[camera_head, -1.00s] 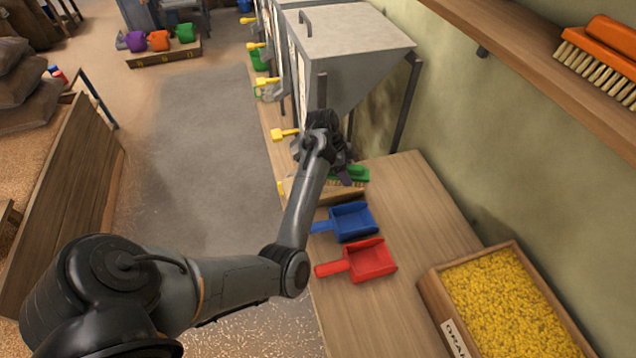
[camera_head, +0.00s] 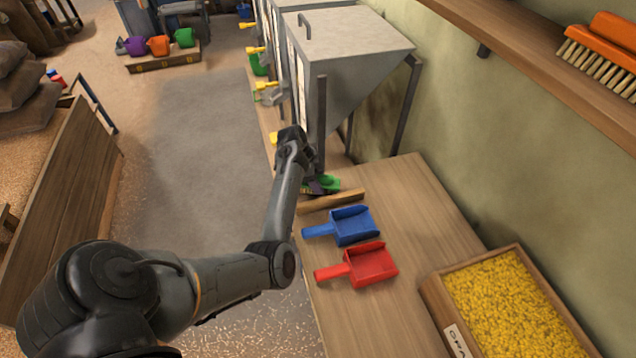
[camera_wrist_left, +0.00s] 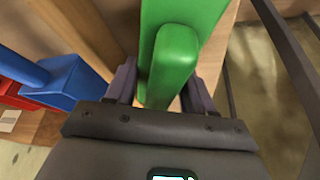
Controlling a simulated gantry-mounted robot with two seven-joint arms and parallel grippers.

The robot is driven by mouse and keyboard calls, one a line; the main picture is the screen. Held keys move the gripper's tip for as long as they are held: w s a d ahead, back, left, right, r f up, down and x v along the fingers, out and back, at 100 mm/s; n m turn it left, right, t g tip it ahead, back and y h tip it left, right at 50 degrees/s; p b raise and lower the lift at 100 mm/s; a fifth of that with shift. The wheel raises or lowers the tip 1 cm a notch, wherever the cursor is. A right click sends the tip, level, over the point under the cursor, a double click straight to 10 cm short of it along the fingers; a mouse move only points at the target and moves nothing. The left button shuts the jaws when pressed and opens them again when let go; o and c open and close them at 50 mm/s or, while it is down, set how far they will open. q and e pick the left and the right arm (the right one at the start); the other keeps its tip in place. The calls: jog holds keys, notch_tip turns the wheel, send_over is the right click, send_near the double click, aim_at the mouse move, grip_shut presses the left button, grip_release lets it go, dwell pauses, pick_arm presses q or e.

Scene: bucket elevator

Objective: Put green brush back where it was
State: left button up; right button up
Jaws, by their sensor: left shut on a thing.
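The green brush (camera_head: 328,183) shows in the head view at the far end of the wooden table, beyond a wooden strip (camera_head: 332,200). My left gripper (camera_head: 312,182) is at the brush, partly hidden by its own wrist. In the left wrist view the green brush (camera_wrist_left: 172,62) stands between the two fingers of my left gripper (camera_wrist_left: 160,92), which is shut on its handle. The bristles are hidden in the wrist view. I cannot tell whether the brush touches the table. My right gripper does not show.
A blue scoop (camera_head: 352,226) and a red scoop (camera_head: 370,264) lie on the table (camera_head: 400,210). A crate of yellow grain (camera_head: 432,290) stands at the right. A grey hopper (camera_head: 345,45) rises just beyond the brush. An orange brush (camera_head: 602,50) lies on the wall shelf (camera_head: 520,35).

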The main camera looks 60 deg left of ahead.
pick_arm(q)
jog(key=shift+f, duration=0.35)
jog(key=shift+f, duration=0.1)
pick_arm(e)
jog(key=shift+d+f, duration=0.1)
pick_arm(q)
jog(key=o, duration=0.9)
jog(key=shift+o, duration=0.2)
jog(key=shift+r, duration=0.4)
jog(key=p+v, duration=0.1)
jog(key=v, duration=0.9)
jog(key=shift+a+r+p, duration=0.1)
jog(key=shift+r+p, duration=0.1)
jog(key=shift+p, duration=0.1)
jog(key=shift+s+a+r, duration=0.1)
jog(key=shift+s+r, duration=0.15)
jog(key=shift+r, duration=0.2)
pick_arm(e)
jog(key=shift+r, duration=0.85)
